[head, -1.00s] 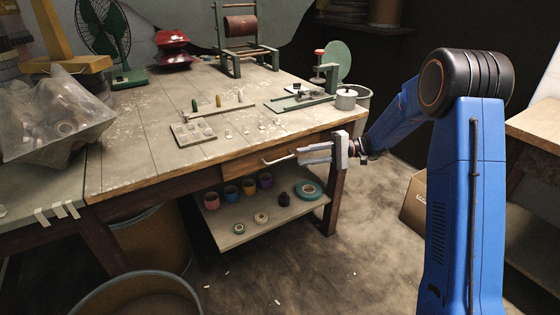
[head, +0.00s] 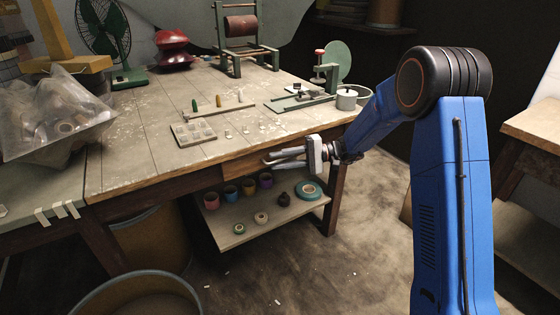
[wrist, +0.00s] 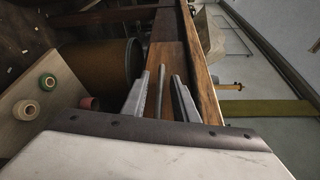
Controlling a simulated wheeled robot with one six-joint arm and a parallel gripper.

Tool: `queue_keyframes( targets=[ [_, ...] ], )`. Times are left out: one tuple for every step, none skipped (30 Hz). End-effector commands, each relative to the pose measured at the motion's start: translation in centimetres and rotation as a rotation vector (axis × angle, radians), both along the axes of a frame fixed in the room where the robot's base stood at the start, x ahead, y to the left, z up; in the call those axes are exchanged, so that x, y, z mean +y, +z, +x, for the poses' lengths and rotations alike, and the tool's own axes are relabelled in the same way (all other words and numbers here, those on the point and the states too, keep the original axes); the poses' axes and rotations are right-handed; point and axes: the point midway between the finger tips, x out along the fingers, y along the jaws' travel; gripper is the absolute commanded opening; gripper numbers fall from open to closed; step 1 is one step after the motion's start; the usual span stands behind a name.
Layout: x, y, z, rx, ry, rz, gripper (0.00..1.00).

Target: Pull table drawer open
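The table drawer (head: 236,163) is a wooden front under the tabletop edge, and it looks shut in the head view. Its front also shows in the wrist view (wrist: 166,52) as a brown panel. The drawer handle (wrist: 160,92) is a thin grey bar between my two fingers in the wrist view. In the head view my gripper (head: 270,158) is at the drawer front and largely covers the handle. The fingers of my gripper (wrist: 160,76) are apart, with a gap on each side of the bar.
A round bin (head: 140,290) stands at the lower left. The floor (head: 300,275) in front is mostly clear.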

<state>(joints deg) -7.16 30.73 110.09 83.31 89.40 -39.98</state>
Motion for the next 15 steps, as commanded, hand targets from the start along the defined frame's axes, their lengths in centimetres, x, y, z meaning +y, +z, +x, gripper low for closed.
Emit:
queue_keyframes(
  targets=[
    [-0.01,0.0,0.0,0.0,0.0,0.0,0.17],
    [-0.01,0.0,0.0,0.0,0.0,0.0,0.1],
    [-0.01,0.0,0.0,0.0,0.0,0.0,0.0],
    [-0.01,0.0,0.0,0.0,0.0,0.0,0.0],
    [-0.01,0.0,0.0,0.0,0.0,0.0,0.0],
    [-0.02,-0.01,0.0,0.0,0.0,0.0,0.0],
    [-0.02,-0.01,0.0,0.0,0.0,0.0,0.0],
    [-0.02,-0.01,0.0,0.0,0.0,0.0,0.0],
    [-0.02,-0.01,0.0,0.0,0.0,0.0,0.0],
    [-0.02,-0.01,-0.01,0.0,0.0,0.0,0.0],
    [-0.02,-0.02,-0.01,0.0,0.0,0.0,0.0],
    [-0.02,-0.02,0.0,0.0,0.0,0.0,0.0],
    [-0.02,-0.02,0.0,0.0,0.0,0.0,0.0],
    [-0.02,-0.02,-0.01,0.0,0.0,0.0,0.0],
    [-0.02,-0.02,-0.01,0.0,0.0,0.0,0.0]
  ],
)
